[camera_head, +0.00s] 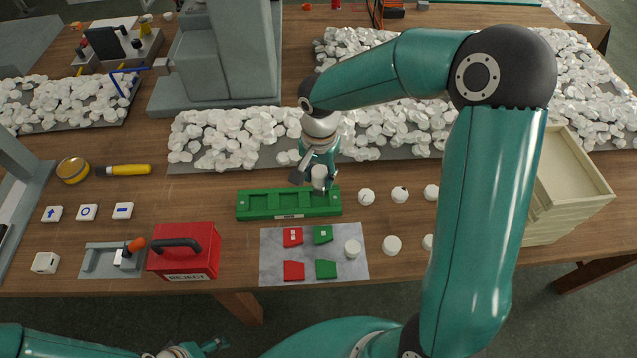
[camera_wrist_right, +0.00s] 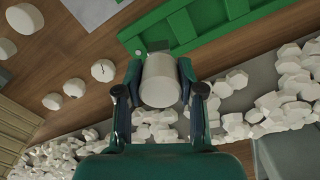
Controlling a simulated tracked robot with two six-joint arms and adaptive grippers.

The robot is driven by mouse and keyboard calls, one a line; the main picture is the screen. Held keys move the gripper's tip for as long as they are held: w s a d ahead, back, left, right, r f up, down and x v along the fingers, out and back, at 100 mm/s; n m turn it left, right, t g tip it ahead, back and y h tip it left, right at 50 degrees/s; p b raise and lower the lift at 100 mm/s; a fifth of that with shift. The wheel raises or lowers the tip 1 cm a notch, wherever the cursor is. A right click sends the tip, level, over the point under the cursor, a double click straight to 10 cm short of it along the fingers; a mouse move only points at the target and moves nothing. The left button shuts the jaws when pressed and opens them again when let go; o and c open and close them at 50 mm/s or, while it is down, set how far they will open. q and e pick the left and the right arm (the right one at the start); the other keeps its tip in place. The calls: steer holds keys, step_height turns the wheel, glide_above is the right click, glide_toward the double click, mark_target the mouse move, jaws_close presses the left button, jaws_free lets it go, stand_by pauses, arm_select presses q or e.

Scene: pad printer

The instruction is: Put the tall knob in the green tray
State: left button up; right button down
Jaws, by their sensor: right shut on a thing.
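My right gripper (camera_head: 317,180) is shut on a white tall knob (camera_head: 319,174), held at the right end of the green tray (camera_head: 254,213). In the right wrist view the knob (camera_wrist_right: 160,82) sits between both fingers, and the green tray (camera_wrist_right: 205,22) lies just beyond it. The gripper appears to be above or just behind the tray's right part; whether the knob touches the tray I cannot tell. The tray's visible slots look empty. My left gripper (camera_head: 214,345) is at the bottom edge, partly cut off, and its jaws are unclear.
Several white knobs (camera_head: 392,245) stand right of the tray. A grey mat (camera_head: 306,272) with red and green pieces lies in front. A red reject box (camera_head: 184,251) stands at left. Piles of white parts (camera_head: 230,138) lie behind. Pale crates (camera_head: 577,180) stand at right.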

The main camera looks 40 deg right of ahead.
mark_target(319, 184)
steer(key=shift+f, duration=1.7)
steer(key=shift+f, duration=0.15)
steer(key=c, duration=0.7)
jaws_free()
step_height(319, 184, up, 12)
steer(key=shift+r, duration=0.15)
